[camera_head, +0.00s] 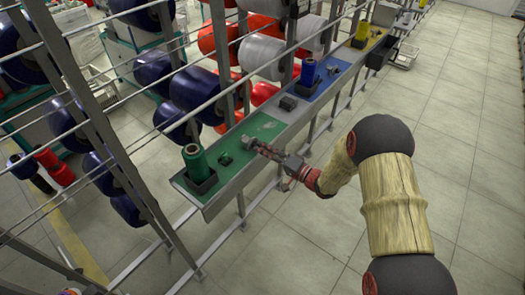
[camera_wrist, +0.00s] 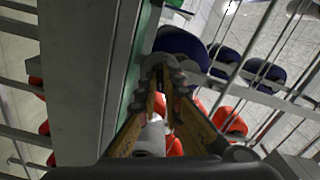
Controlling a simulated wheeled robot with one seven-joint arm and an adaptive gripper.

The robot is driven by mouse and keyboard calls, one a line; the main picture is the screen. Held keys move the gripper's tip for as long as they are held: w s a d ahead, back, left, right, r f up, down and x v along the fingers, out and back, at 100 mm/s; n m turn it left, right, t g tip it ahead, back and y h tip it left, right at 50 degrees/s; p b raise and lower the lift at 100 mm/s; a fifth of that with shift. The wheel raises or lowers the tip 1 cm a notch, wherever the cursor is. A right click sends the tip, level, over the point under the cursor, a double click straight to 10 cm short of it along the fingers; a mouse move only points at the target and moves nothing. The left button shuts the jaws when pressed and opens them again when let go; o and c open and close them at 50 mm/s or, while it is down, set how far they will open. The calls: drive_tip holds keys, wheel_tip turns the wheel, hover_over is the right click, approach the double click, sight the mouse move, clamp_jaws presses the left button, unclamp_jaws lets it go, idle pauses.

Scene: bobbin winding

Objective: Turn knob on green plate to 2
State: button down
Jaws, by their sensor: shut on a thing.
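The green plate (camera_head: 265,127) lies on the near part of a long grey rail; its edge also shows in the wrist view (camera_wrist: 131,62). My gripper (camera_head: 253,144) reaches in from the right, low over the plate. In the wrist view, its fingertips (camera_wrist: 163,82) are closed together around a grey rounded piece (camera_wrist: 158,60), which seems to be the knob. The fingers largely hide it, and no dial number or pointer can be read. A small dark block (camera_head: 225,159) sits on the plate left of the gripper.
A green spool (camera_head: 194,160) stands in a black holder at the plate's near end. A dark box (camera_head: 288,103) sits beyond my gripper. Blue (camera_head: 328,87) and yellow (camera_head: 376,40) plates follow along the rail. Racks with bars and bobbins stand behind; the floor (camera_head: 465,130) at right is open.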

drive_tip(key=n+b, duration=0.3)
drive_tip(key=n, duration=0.3)
drive_tip(key=n+b, duration=0.4)
drive_tip(key=n, duration=0.3)
drive_tip(key=n+b, duration=0.4)
drive_tip(key=n, duration=0.2)
drive_tip(key=shift+f, duration=0.25)
drive_tip(key=shift+n, duration=0.5)
drive_tip(key=c, duration=2)
unclamp_jaws()
drive_tip(key=shift+r, duration=0.15)
drive_tip(key=shift+o, duration=0.2)
drive_tip(key=v, duration=1.2)
